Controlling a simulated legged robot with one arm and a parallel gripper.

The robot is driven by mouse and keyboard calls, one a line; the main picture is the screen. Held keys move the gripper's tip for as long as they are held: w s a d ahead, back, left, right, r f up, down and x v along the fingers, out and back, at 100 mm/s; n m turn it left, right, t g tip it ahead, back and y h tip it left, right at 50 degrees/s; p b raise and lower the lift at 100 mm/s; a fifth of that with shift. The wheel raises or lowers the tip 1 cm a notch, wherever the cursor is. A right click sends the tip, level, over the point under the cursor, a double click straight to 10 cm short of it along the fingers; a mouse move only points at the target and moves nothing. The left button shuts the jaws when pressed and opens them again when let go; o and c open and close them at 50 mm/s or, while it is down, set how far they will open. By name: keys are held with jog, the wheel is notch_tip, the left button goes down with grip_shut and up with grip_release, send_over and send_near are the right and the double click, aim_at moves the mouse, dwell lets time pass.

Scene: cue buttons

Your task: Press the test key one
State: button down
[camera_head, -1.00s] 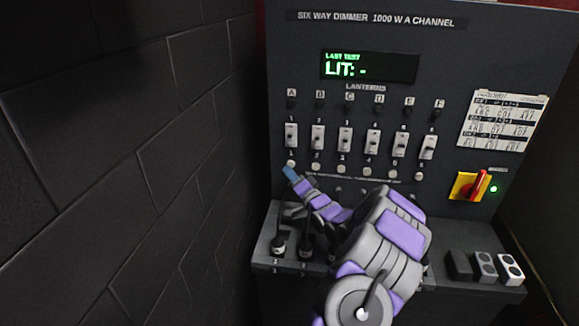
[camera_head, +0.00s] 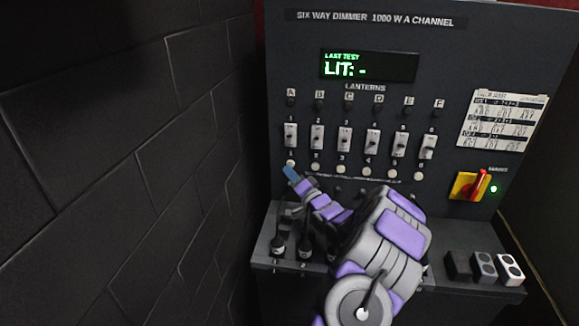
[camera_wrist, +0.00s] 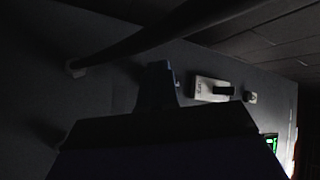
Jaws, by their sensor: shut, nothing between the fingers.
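The dimmer panel (camera_head: 460,60) carries a row of round pale test keys under its numbered sliders. Test key one (camera_head: 291,163) is the leftmost, below slider 1 (camera_head: 290,136). My gripper (camera_head: 290,173) is shut and empty, its blue tip just below test key one. I cannot tell whether the tip touches the key. In the wrist view my gripper (camera_wrist: 157,85) is dark against the panel, near a pale slider plate (camera_wrist: 212,90); test key one cannot be made out there. The display (camera_head: 368,66) reads "LIT: -".
A red and yellow rotary switch (camera_head: 469,186) with a green lamp sits at the right, below a paper chart (camera_head: 497,120). Plugs with cables (camera_head: 278,244) stand on the ledge near my arm. Three small blocks (camera_head: 485,266) sit at the ledge's right. A dark brick wall (camera_head: 130,150) fills the left.

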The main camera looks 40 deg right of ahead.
jog(key=shift+w+d+r+p, duration=0.15)
jog(key=shift+d+p, duration=0.1)
jog(key=shift+p, duration=0.2)
jog(key=shift+w+d, duration=0.2)
dwell(0.8)
jog(key=shift+s+a+p, duration=0.35)
jog(key=shift+s+a, duration=0.05)
jog(key=shift+a, duration=0.1)
jog(key=s+a, duration=0.4)
jog(key=shift+a, duration=0.25)
dwell(0.6)
jog(key=shift+w+a, duration=0.1)
